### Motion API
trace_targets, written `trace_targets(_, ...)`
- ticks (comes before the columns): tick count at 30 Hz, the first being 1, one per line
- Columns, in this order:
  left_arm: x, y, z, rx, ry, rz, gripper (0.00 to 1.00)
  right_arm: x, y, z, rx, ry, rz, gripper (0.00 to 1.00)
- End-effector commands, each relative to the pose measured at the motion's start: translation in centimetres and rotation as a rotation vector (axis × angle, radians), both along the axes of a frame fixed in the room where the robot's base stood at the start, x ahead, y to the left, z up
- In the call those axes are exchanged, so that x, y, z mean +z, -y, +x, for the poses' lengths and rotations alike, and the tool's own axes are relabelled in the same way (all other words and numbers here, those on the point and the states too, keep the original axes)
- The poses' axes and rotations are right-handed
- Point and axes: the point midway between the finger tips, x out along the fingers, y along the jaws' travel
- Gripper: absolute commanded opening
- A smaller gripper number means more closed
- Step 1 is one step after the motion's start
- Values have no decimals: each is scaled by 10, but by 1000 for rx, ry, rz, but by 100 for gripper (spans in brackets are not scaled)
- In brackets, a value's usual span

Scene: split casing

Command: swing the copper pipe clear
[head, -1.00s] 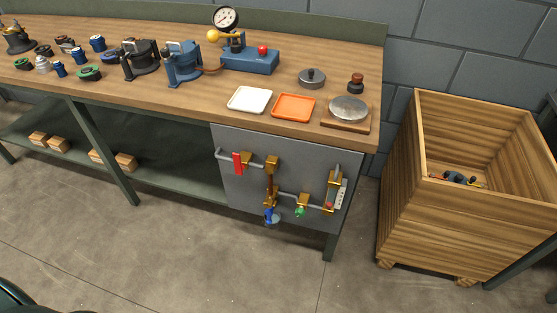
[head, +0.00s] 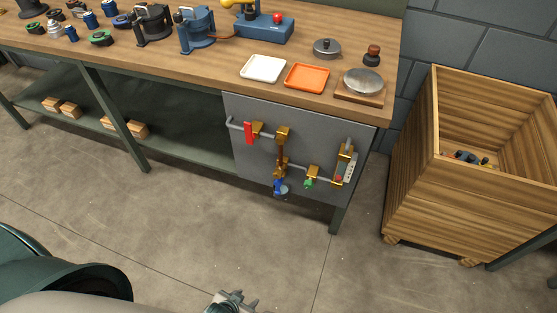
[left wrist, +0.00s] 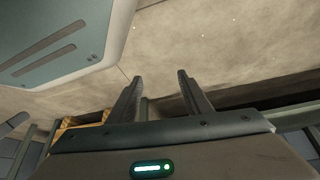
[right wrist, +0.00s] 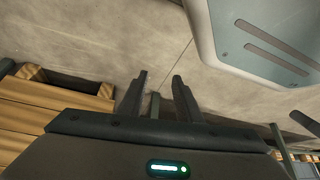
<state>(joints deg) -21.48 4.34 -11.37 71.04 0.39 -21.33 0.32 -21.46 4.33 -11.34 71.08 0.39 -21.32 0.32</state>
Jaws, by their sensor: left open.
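The copper pipe (head: 281,151) is a short, brownish upright piece between brass fittings on the grey panel (head: 247,178) at the bench's front. A blue valve handle (head: 279,187) sits just below it. The pipe is in neither wrist view.
The panel also carries a red handle (head: 248,132), a green knob (head: 309,183) and a gauge strip (head: 349,171). A wooden crate (head: 427,201) stands to the right with a tool inside. White (head: 263,68) and orange (head: 307,77) trays lie on the bench (head: 226,70). Floor before the panel is clear.

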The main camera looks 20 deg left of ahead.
Motion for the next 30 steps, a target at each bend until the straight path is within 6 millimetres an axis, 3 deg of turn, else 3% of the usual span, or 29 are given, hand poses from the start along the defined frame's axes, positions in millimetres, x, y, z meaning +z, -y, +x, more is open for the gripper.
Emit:
trace_targets(7, 0, 0, 0, 0, 0, 0, 45, 0, 0, 0, 0, 0, 0, 31)
trace_targets(9, 0, 0, 0, 0, 1, 0, 31, -1, 0, -2, 3, -3, -1, 31)
trace_targets(14, 0, -5, 11, 5, 25, 0, 31, 0, -4, 6, 9, 31, 7, 31)
trace_targets(17, 4, -13, 31, 14, 68, 1, 31, 5, -12, 23, 20, 97, 23, 31)
trace_targets(23, 29, -35, 97, 43, 226, -10, 31, 38, -43, 73, 57, 331, 85, 31)
trace_targets(30, 99, -59, 175, 64, 477, -43, 31, 126, -88, 121, 100, 709, 204, 31)
